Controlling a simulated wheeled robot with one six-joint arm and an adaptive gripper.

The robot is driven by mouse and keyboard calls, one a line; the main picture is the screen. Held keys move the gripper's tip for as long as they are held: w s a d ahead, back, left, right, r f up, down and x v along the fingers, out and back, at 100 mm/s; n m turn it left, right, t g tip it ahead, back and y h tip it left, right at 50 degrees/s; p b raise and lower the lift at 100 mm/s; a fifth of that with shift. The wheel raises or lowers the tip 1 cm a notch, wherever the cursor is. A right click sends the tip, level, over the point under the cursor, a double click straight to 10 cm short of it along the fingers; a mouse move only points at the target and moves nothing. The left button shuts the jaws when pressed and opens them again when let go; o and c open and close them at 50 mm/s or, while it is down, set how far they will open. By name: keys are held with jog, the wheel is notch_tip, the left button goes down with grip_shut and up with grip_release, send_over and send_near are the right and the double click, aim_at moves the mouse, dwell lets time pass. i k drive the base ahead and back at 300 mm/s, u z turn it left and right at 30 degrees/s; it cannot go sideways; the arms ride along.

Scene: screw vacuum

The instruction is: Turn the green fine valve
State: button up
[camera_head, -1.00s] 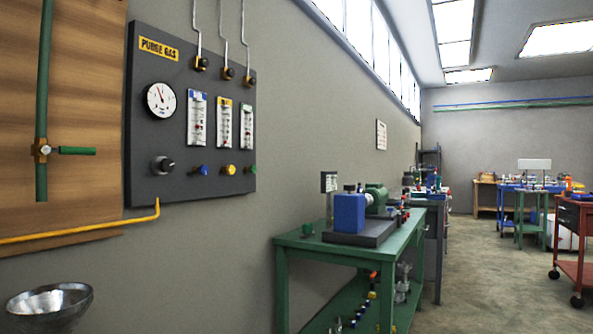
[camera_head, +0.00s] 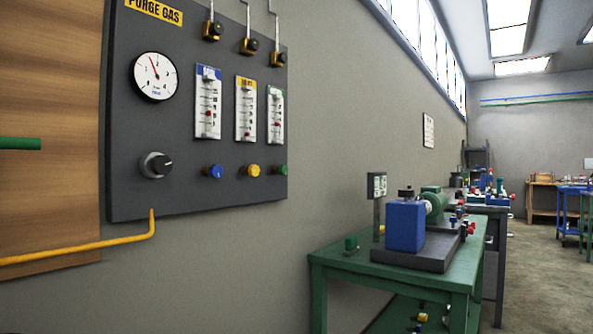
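The green fine valve (camera_head: 281,170) is a small green knob at the lower right of the dark purge gas panel (camera_head: 190,200) on the wall. It sits below the green-topped flowmeter (camera_head: 275,115). To its left are the yellow knob (camera_head: 251,170) and the blue knob (camera_head: 213,171). A larger black knob (camera_head: 156,165) sits further left, under the round white gauge (camera_head: 154,76). My gripper is not in view.
A green table (camera_head: 395,284) with a blue-and-green pump on a dark base (camera_head: 425,250) stands against the wall, right of the panel. A yellow pipe (camera_head: 75,248) runs below the panel. Open floor (camera_head: 535,270) lies right of the table.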

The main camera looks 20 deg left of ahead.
aim_at(283, 169)
jog(key=u, duration=0.4)
jog(key=i, duration=0.95)
jog(key=u, duration=0.7)
